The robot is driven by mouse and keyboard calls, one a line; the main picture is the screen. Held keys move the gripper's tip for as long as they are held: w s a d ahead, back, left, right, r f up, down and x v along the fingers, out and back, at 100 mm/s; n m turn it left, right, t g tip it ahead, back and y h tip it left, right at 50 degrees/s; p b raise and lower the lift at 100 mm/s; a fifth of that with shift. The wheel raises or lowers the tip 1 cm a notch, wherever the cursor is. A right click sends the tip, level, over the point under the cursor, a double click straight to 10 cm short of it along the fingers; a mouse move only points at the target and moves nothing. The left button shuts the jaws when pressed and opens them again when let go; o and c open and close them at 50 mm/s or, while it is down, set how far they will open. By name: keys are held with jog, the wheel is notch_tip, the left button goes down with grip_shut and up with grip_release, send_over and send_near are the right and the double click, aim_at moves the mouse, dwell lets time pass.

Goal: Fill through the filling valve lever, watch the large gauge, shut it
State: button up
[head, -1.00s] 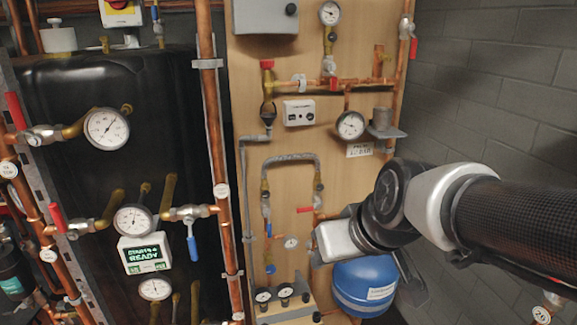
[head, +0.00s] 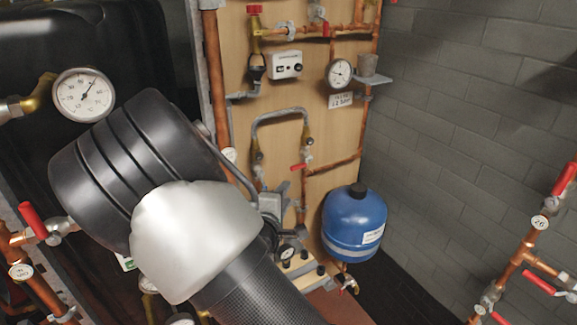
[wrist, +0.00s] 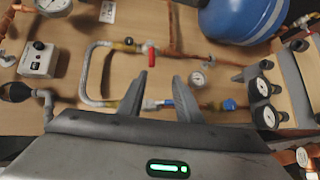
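The filling loop, a grey hose arch (head: 281,113), hangs on the wooden board. A red lever (head: 300,166) sits at its right leg; it also shows in the wrist view (wrist: 152,56), just beyond my fingertips. The large gauge (head: 340,73) is above right, over a pressure label (head: 340,100); its reading is too small to tell. It is cut by the top edge in the wrist view (wrist: 52,5). My gripper (wrist: 161,77) is open and empty before the board, touching nothing that I can see. In the head view my arm hides the loop's lower left part.
A blue vessel (head: 354,222) hangs right of the loop. A white control box (head: 285,65) is above the loop.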

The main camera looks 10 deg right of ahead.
aim_at(297, 168)
jog(key=shift+n+t, duration=0.4)
jog(key=shift+n, duration=0.1)
jog(key=x, duration=1.1)
jog(key=r+x, duration=0.1)
jog(key=x, duration=0.5)
jog(key=shift+w+d, duration=0.1)
jog(key=shift+w, duration=0.15)
grip_shut()
